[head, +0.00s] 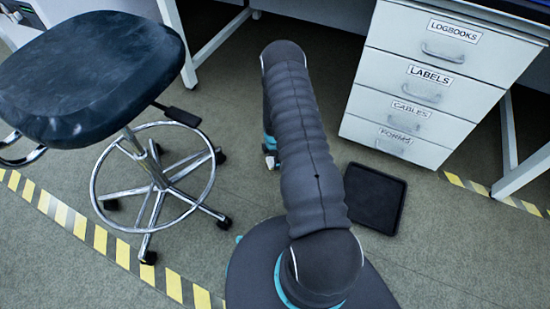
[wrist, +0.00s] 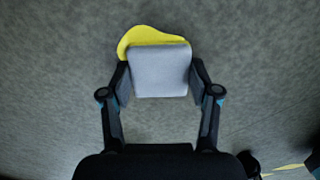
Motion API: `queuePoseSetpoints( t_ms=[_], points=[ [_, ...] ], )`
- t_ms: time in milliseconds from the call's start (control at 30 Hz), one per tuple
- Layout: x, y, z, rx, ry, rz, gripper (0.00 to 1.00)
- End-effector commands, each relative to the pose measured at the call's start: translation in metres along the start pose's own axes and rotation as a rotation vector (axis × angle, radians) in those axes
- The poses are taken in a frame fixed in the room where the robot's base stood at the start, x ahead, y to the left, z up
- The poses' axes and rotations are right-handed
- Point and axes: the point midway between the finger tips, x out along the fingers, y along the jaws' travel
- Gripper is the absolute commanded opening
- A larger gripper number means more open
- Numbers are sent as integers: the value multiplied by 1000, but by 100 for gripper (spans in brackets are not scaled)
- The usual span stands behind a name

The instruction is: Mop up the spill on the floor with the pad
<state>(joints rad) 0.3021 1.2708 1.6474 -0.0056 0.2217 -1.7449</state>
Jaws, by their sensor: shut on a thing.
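The pad (wrist: 160,72) is a pale grey block with rounded corners, held between the two fingers of my gripper (wrist: 160,78) in the wrist view. My gripper is shut on its left and right sides. A yellow patch with a rounded, uneven edge, the spill (wrist: 150,36), shows past the pad's top and left edges. The pad hides the rest of it. I cannot tell whether the pad touches the floor. In the head view my arm hides the pad and the spill.
A black stool (head: 90,75) with a chrome wheeled base stands at the left. A labelled drawer cabinet (head: 400,120) stands at the right. A flat dark tray (head: 375,198) lies on the floor in front of it. Yellow-striped tape (head: 110,245) crosses the floor.

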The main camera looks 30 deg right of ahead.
Motion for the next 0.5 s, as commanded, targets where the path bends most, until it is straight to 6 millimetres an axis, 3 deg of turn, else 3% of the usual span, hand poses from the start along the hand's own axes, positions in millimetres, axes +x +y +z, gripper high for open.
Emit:
queuePoseSetpoints(
  t_ms=[500],
  points=[
    [0, -6, -5, 1, 0, 0, 43]
  ],
)
